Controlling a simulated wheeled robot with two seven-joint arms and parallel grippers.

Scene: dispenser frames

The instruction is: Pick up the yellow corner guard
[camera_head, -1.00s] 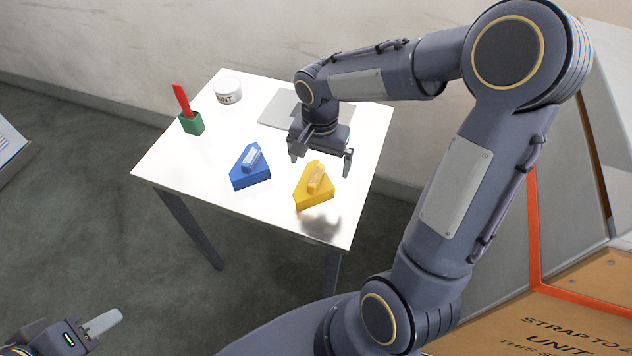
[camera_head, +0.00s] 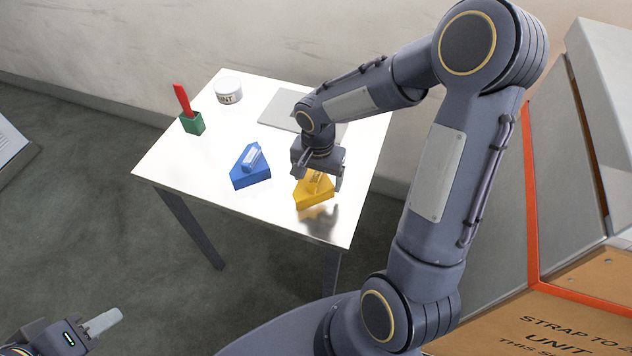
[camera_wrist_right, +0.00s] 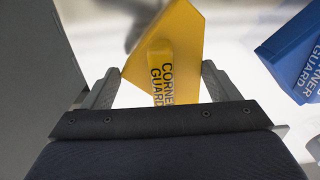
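The yellow corner guard (camera_head: 314,196) sits on the white table near its front right edge. In the right wrist view the yellow corner guard (camera_wrist_right: 172,50) lies between and just beyond the fingertips, with its lettered grip between the fingers. My right gripper (camera_head: 320,180) is just above it, open, with its two fingers (camera_wrist_right: 158,78) on either side of the grip and gaps visible. The head view partly hides the guard's top behind the gripper. My left gripper (camera_head: 100,324) is at the lower left, away from the table; its opening is unclear.
A blue corner guard (camera_head: 250,170) stands left of the yellow one; it also shows in the wrist view (camera_wrist_right: 300,55). A green block with a red piece (camera_head: 192,122), a white tub (camera_head: 228,91) and a grey plate (camera_head: 276,112) are further back on the table (camera_head: 185,165).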

